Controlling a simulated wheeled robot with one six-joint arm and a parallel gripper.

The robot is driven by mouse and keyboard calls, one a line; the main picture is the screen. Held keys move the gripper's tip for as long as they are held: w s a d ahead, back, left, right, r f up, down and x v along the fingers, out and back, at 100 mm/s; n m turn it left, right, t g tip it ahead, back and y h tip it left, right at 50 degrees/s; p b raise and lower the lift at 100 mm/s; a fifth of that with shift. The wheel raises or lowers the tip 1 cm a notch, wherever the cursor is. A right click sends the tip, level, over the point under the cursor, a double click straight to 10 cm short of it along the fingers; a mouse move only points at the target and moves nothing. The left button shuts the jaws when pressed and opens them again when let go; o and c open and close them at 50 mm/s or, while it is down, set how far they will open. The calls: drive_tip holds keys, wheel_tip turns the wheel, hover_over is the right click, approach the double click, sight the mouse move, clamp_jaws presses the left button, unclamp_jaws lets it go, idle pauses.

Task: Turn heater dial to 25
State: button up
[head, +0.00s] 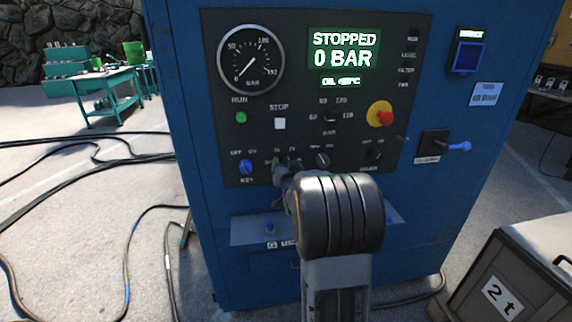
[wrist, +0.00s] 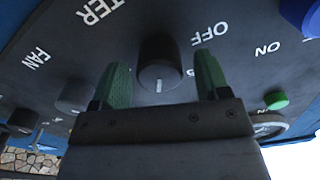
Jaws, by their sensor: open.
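The heater dial (wrist: 160,64) is a dark round knob with a white pointer line on its face. In the wrist view it sits between my gripper's two green fingers (wrist: 163,82), with a gap on each side. The pointer line runs towards the bottom of that view; "TER" shows beside the knob, and a partly hidden "5" lies near the right finger. My gripper (head: 281,170) is open at the lower row of the blue cabinet's control panel (head: 300,105) in the head view. There my arm and gripper mostly cover the dial and its scale.
A fan knob (head: 322,160) is right of my gripper, and a blue key switch (head: 246,167) is left. Above are the green RUN button (head: 241,117), white STOP button (head: 280,123) and red emergency button (head: 384,117). The display (head: 343,50) reads STOPPED, 0 BAR.

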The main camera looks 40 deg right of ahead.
drive_tip(key=shift+w+d, duration=0.15)
drive_tip(key=shift+w, duration=0.2)
drive_tip(key=shift+c, duration=0.5)
drive_tip(key=c, duration=0.8)
